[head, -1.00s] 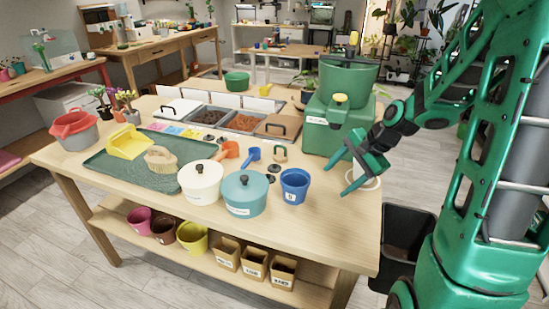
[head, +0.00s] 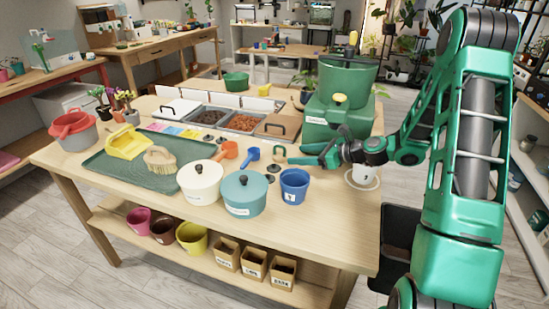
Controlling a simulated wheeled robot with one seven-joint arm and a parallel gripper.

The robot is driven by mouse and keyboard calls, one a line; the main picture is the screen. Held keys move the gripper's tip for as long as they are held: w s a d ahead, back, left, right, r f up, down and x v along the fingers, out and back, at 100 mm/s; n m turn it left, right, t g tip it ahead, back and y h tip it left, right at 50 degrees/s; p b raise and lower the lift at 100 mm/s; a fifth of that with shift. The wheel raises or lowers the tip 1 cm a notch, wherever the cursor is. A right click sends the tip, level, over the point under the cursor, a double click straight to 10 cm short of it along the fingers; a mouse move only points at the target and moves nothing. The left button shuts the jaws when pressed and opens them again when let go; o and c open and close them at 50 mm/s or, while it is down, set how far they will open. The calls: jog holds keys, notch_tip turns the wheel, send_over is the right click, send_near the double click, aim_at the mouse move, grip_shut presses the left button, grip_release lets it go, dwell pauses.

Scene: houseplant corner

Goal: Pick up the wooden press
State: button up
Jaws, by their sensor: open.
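A small wooden piece with a greenish arched grip (head: 279,154), which looks like the wooden press, stands on the table behind the blue cup. My gripper (head: 297,155) is open and points left, its fingertips just right of this piece. The fingers seem close to it or around its right side; I cannot tell whether they touch it. Nothing is seen held between the fingers.
A blue cup (head: 294,186), a teal lidded pot (head: 243,193) and a cream lidded pot (head: 200,182) stand in front. A green machine (head: 338,112) stands behind my gripper. A blue scoop (head: 252,154) lies left of the press.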

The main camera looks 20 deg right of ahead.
jog(key=shift+x, duration=3.05)
jog(key=shift+f, duration=0.2)
jog(key=c, duration=1.2)
